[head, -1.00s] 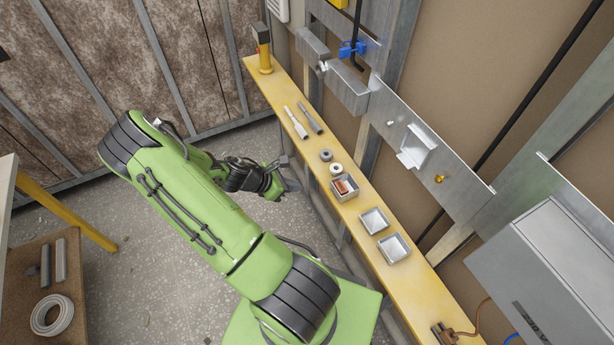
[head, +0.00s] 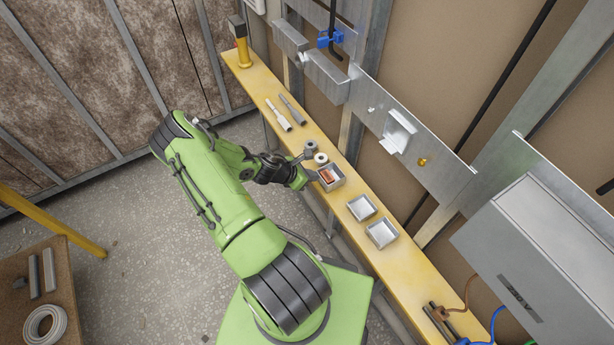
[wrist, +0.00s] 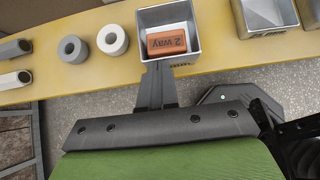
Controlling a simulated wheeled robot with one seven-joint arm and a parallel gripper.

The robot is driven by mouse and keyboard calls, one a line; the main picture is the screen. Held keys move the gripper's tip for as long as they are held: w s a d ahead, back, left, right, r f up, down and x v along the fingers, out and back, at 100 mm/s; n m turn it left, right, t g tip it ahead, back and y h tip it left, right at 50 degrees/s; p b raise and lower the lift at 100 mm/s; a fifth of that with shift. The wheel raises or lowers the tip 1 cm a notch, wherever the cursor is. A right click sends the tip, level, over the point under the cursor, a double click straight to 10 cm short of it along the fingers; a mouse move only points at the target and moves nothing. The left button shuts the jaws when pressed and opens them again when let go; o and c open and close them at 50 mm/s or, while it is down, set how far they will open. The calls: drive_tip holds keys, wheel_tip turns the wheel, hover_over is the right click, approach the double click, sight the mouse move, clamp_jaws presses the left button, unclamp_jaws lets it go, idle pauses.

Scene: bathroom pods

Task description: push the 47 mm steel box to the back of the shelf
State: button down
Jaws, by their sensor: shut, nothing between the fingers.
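A steel box (head: 338,172) stands on the yellow shelf with an orange block (head: 326,176) inside. In the wrist view the box (wrist: 165,17) is at top centre, and the block (wrist: 167,41) reads "2 Way". My gripper (head: 311,179) is at the box's front side, over the shelf's front edge. In the wrist view its shut, empty fingers (wrist: 158,68) reach the box's front wall; I cannot tell whether they touch. Two empty steel boxes (head: 361,208) (head: 382,234) stand further right. No size mark is legible, so I cannot tell which is 47 mm.
The yellow shelf (head: 400,272) runs along the wall frame. A grey roll (wrist: 72,48) and a white roll (wrist: 112,40) stand left of the filled box, with tools (head: 278,115) beyond. A grey cabinet (head: 540,265) overhangs at right. Bare shelf shows behind the filled box.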

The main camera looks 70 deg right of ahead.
sight(325, 172)
drive_tip(key=s+d, duration=0.4)
drive_tip(key=shift+s+d, duration=0.15)
drive_tip(key=shift+d, duration=0.25)
drive_tip(key=shift+w+a+f, duration=0.1)
drive_tip(key=shift+w+a, duration=0.1)
drive_tip(key=shift+w, duration=0.25)
drive_tip(key=w+a, duration=0.2)
drive_tip(key=shift+w+a, duration=0.25)
drive_tip(key=shift+a, duration=0.15)
drive_tip(key=v, duration=0.9)
drive_tip(key=shift+a+r, duration=0.2)
drive_tip(key=shift+r, duration=0.25)
